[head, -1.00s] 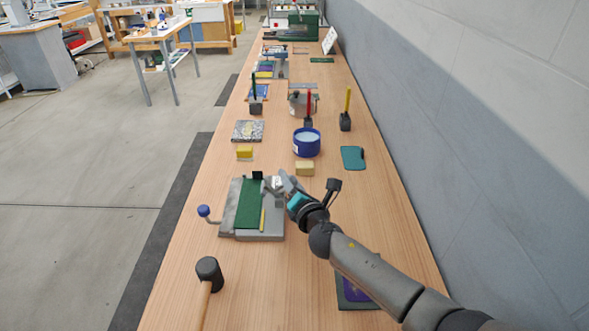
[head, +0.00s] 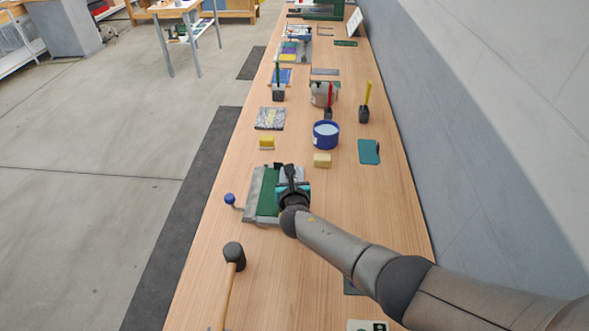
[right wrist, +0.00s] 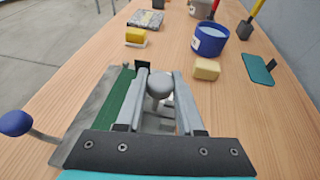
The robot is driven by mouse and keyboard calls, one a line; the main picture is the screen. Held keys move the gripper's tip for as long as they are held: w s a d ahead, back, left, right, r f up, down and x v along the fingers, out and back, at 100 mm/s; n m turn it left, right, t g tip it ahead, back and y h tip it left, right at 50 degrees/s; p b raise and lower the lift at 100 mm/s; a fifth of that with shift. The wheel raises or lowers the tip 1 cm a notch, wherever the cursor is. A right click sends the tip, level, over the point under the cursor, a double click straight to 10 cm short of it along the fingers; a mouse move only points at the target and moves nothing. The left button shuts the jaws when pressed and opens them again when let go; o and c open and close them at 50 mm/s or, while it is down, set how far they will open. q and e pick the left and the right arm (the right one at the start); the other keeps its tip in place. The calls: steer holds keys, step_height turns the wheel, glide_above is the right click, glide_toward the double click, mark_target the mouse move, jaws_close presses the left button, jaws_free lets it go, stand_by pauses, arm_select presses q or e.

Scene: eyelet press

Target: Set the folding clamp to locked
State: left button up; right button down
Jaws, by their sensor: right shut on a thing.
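The folding clamp (head: 253,197), a grey device with a green bed (head: 267,199), sits on the near part of the bench. Its blue-knobbed lever (head: 230,199) sticks out to the left; the blue knob also shows in the right wrist view (right wrist: 15,123). My right gripper (right wrist: 158,76) is over the clamp's right side, shut on a grey round knob (right wrist: 160,85) between its two fingers. In the head view, my right gripper (head: 291,172) hides the knob and much of the clamp's right side. My left gripper is not in view.
A black mallet (head: 234,256) lies in front of the clamp. Behind it are a yellow block (head: 267,143), a tan block (head: 322,160), a blue tub (head: 326,135) and a teal pad (head: 369,152). A wall runs along the right. The bench left of the clamp is narrow.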

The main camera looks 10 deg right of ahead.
steer(key=shift+w+a+n, duration=0.1)
steer(key=shift+n, duration=0.2)
stand_by(0.4)
steer(key=c, duration=0.5)
jaws_free()
steer(key=shift+c, duration=0.2)
steer(key=shift+a, duration=0.1)
steer(key=shift+s+r+p, duration=0.15)
steer(key=shift+s+p, duration=0.35)
steer(key=shift+p, duration=0.05)
steer(key=p+v, duration=0.5)
steer(key=v, duration=0.9)
steer(key=shift+a, duration=0.2)
steer(key=shift+s, duration=0.1)
